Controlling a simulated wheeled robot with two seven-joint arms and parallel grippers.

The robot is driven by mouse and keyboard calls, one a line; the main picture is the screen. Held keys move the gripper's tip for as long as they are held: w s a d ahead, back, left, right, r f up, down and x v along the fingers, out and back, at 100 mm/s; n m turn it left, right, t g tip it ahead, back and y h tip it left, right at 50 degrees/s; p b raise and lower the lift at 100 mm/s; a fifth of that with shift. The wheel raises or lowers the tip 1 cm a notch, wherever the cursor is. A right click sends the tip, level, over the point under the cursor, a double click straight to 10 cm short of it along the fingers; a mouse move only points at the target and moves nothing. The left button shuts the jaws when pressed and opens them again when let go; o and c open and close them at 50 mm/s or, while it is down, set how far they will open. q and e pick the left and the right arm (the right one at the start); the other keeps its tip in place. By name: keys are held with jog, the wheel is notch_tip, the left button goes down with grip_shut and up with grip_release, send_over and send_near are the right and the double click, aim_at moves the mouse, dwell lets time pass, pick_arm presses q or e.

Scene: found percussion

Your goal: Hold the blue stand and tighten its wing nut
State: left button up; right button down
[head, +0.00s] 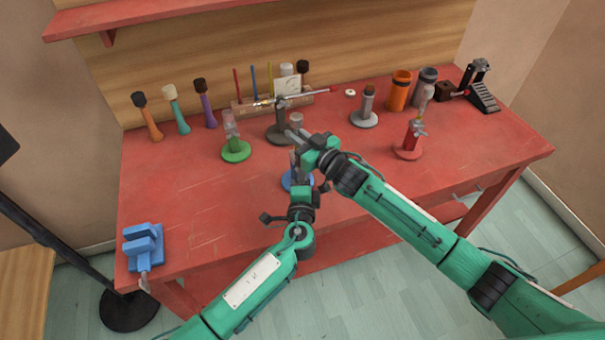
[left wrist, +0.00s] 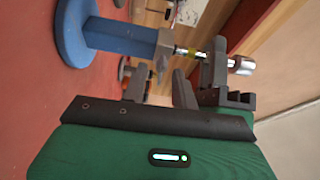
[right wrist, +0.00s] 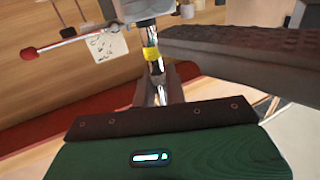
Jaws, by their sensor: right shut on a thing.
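The blue stand (head: 288,181) is on the red table, mostly hidden behind my grippers in the head view. In the left wrist view its blue post (left wrist: 120,38), round base (left wrist: 73,32) and grey wing nut (left wrist: 161,62) show sideways. A shiny rod with a yellow band (right wrist: 151,55) rises from the post to a pale cap (left wrist: 241,66). My right gripper (head: 308,147) is shut on this rod above the post; the fingers partly hide the contact. My left gripper (left wrist: 158,90) is open close to the wing nut; I cannot tell whether it touches.
A green stand (head: 236,151), a dark grey stand (head: 279,133) and a red stand (head: 409,152) stand nearby. A blue vise (head: 143,247) sits at the front left corner.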

pick_arm(q)
jog(key=s, duration=1.2)
jog(key=shift+a, duration=0.35)
jog(key=shift+f, duration=0.1)
pick_arm(e)
jog(key=c, duration=1.4)
grip_release()
jog(key=shift+o, duration=0.2)
